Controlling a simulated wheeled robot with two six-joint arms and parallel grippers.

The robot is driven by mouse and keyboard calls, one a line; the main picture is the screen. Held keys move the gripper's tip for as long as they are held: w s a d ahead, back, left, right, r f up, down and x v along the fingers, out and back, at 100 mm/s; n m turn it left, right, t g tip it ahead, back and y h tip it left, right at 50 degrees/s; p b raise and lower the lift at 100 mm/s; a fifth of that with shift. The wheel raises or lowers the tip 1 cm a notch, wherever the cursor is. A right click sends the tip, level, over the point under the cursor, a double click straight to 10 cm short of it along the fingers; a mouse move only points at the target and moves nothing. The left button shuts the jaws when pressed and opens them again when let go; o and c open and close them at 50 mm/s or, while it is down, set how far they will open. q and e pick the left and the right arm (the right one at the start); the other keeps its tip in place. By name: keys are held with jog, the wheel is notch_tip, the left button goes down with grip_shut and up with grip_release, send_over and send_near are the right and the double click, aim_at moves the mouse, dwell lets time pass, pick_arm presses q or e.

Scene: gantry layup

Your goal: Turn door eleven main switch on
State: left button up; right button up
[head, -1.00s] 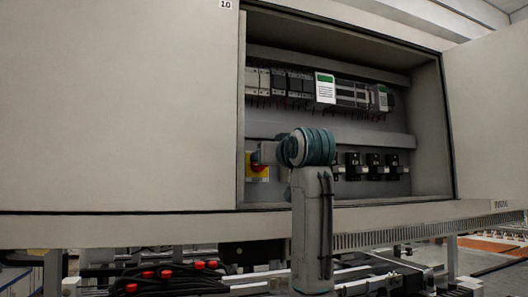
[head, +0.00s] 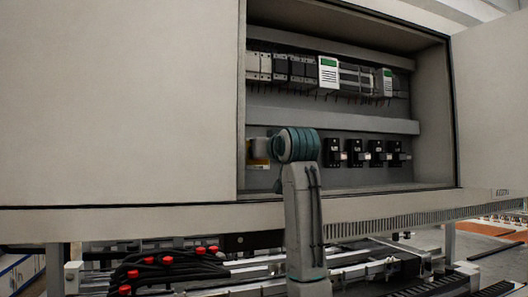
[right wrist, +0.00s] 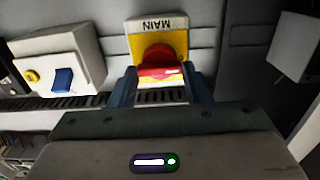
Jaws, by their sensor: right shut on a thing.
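The main switch is a yellow plate marked MAIN with a red rotary knob; it shows upside down in the right wrist view (right wrist: 158,50). In the head view its yellow plate (head: 258,162) is mostly covered at the lower left inside the open cabinet. My right gripper (right wrist: 162,88) is shut on the red knob (right wrist: 158,72), with one finger on each side. The knob's grip bar lies across the picture in the right wrist view. In the head view my right wrist hides the knob and the fingertips. My left gripper is not in view.
The open door (head: 492,110) stands at the right of the cabinet, and a closed panel (head: 115,105) is at the left. Several black switches (head: 376,152) are in a row right of my wrist. A box with a blue switch (right wrist: 62,80) is beside the main switch.

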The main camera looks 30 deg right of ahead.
pick_arm(q)
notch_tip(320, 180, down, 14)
jog(key=b, duration=1.3)
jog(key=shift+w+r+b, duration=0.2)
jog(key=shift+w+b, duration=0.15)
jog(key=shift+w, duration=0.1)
pick_arm(e)
jog(key=shift+d+f+m, duration=0.1)
jog(key=shift+f+m, duration=0.05)
jog(key=shift+m, duration=4.3)
jog(key=shift+d+f+m, duration=0.1)
jog(key=shift+m, duration=4.35)
jog(key=o, duration=1)
jog(key=shift+s, duration=0.1)
